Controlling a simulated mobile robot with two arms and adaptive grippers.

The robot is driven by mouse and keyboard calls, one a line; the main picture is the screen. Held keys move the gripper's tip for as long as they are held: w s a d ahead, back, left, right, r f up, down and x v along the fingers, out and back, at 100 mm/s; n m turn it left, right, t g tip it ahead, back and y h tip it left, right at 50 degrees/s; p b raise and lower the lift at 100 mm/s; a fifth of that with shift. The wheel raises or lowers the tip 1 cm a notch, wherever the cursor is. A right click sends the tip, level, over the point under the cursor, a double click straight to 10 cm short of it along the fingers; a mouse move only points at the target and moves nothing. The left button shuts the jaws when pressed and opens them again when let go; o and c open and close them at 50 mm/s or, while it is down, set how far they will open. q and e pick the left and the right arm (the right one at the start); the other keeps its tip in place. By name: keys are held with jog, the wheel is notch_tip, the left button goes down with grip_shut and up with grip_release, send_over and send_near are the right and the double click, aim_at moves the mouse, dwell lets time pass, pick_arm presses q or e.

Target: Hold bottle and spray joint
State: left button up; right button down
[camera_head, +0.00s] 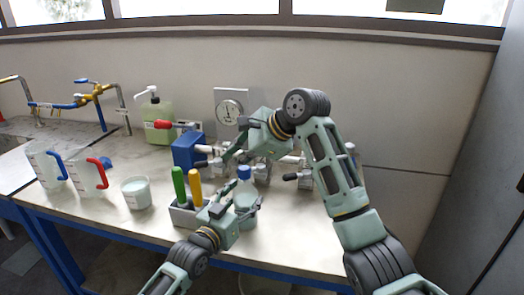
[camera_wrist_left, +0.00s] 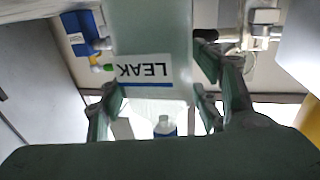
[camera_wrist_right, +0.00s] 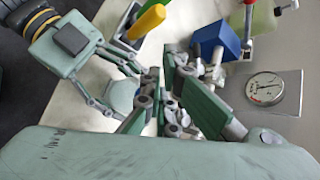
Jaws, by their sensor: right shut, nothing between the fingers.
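A bottle with a blue cap (camera_head: 243,173) stands upright near the front of the bench. My left gripper (camera_head: 246,209) has its fingers on both sides of the bottle's body and appears shut on it. In the left wrist view the bottle (camera_wrist_left: 150,40) fills the gap between the fingers and its LEAK label (camera_wrist_left: 143,70) is upside down. My right gripper (camera_head: 231,151) is shut and empty, above and behind the bottle, beside the pipework. It also shows in the right wrist view (camera_wrist_right: 160,72). The flanged pipe joints (camera_head: 262,171) are partly hidden behind the bottle and my right arm.
A grey holder (camera_head: 183,217) with green and yellow handles (camera_head: 195,187) stands just left of the bottle. Two jugs (camera_head: 92,178) and a white tub (camera_head: 137,192) stand further left. A blue box (camera_head: 187,150), soap bottle (camera_head: 157,118) and wall gauge (camera_head: 229,112) are behind.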

pick_arm(q)
jog(key=o, duration=0.3)
jog(key=shift+r, duration=0.1)
jog(key=shift+s, duration=0.1)
